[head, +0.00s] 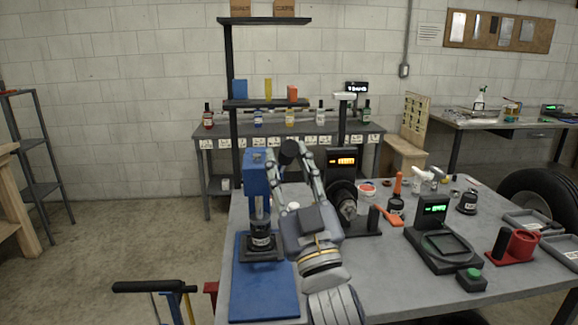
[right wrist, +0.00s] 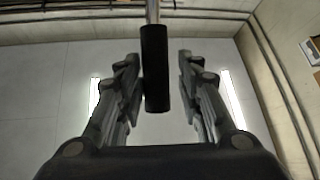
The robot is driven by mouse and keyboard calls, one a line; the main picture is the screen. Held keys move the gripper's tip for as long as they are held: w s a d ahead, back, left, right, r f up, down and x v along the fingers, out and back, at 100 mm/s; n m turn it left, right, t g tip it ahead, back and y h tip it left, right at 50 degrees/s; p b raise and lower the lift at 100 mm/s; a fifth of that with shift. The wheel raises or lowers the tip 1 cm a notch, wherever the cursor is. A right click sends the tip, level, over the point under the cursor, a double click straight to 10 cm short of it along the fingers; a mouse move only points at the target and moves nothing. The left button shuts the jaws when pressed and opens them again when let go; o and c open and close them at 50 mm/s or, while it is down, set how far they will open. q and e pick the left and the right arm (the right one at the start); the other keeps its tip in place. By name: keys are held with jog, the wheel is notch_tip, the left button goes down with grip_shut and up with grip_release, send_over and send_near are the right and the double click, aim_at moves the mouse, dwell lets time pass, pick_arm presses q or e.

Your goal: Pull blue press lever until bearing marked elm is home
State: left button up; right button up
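The blue press (head: 257,179) stands on the left part of the grey table, above a blue base plate (head: 265,290). A dark cylindrical part with a white label (head: 261,237) sits under its ram; the label is too small to read, so I cannot tell if it says elm. The press lever's black grip (head: 289,151) is beside the press head. My right gripper (head: 291,161) is open at the lever. In the right wrist view the black grip (right wrist: 156,70) is between the fingers, nearer the left one, with a metal rod above it. My left gripper is not in view.
A black machine with an orange display (head: 342,160) stands right of my right arm. A scale with a green display (head: 433,210), a green button box (head: 472,279) and a red holder (head: 513,246) are further right. A black handle (head: 153,287) is at lower left.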

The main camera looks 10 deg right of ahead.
dwell(0.3)
jog(key=v, duration=1.2)
jog(key=shift+f, duration=0.15)
